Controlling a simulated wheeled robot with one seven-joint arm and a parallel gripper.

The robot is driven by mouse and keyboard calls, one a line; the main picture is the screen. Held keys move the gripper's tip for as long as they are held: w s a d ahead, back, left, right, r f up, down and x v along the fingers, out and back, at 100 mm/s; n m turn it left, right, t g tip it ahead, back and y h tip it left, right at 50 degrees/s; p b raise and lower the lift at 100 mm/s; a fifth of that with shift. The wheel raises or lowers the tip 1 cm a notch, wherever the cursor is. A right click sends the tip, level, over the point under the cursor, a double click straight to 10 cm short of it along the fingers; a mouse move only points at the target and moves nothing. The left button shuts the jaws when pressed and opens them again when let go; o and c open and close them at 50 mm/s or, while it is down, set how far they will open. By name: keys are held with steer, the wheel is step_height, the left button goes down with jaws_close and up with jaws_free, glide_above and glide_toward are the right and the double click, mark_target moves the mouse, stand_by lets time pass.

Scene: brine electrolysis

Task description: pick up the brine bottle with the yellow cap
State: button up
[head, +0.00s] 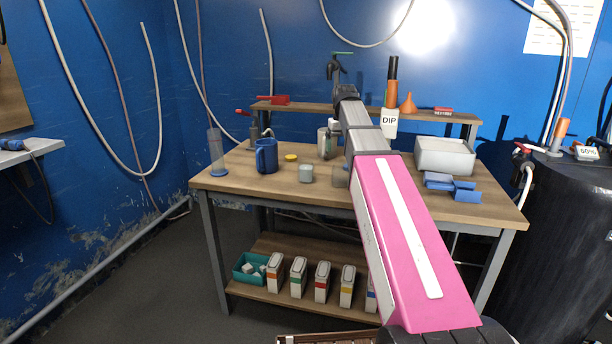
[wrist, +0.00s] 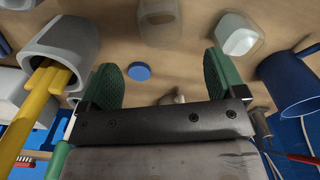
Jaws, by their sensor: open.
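I cannot make out a brine bottle with a yellow cap for certain in either view. A small round yellow disc (head: 291,157), like a lid, lies on the table between the blue mug and a pale cup. A whitish vessel (head: 322,143) stands behind the pale cup, partly covered by my arm. My gripper (wrist: 160,80) has green finger pads set wide apart above the table. A small pale object (wrist: 180,97) shows between them near the palm, and I cannot tell what it is. In the head view my arm hides much of the middle of the table.
Around the gripper are the blue mug (wrist: 295,85), the pale cup (wrist: 236,34), a clear glass (wrist: 160,18), a blue disc (wrist: 139,71) and a grey container (wrist: 62,42) with yellow handles. A DIP bottle (head: 389,122) stands at the back.

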steer(key=shift+o, duration=0.4)
steer(key=n, duration=1.3)
glide_toward(306, 173)
steer(key=w+f, duration=0.1)
steer(key=w, duration=0.2)
step_height(306, 173, down, 5)
steer(key=shift+w+a+f, duration=0.1)
steer(key=shift+w+a, duration=0.05)
steer(key=shift+d+f, duration=0.15)
steer(key=shift+f, duration=1.15)
steer(key=shift+d+f, duration=0.1)
steer(key=shift+f, duration=1.2)
steer(key=shift+c, duration=0.3)
steer(key=c, duration=1.1)
